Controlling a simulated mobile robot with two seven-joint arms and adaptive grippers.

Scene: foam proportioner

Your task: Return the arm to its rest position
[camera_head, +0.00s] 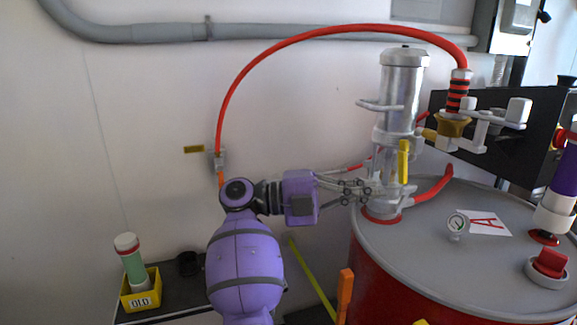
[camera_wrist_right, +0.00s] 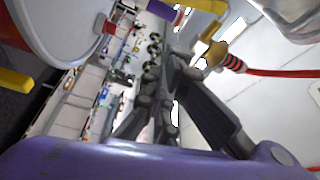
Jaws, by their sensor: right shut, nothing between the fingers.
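My right arm is purple and rises from the bottom of the head view. Its gripper (camera_head: 362,190) points right, with its fingers in front of the lower part of the silver cylinder (camera_head: 400,100). I cannot tell from the picture whether they touch it. The right gripper (camera_wrist_right: 160,70) also shows in the wrist view, with its dark fingers close together and nothing between them. The cylinder stands on the grey lid (camera_head: 500,260) of a red drum. A yellow handle (camera_head: 403,160) is on the cylinder's side, just right of the fingers. My left gripper is not in view.
A red hose (camera_head: 300,37) arches from the wall to a brass fitting (camera_head: 452,125). A gauge (camera_head: 457,224) and a red knob (camera_head: 550,262) sit on the lid. A yellow box (camera_head: 141,301) labelled OLD stands at lower left.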

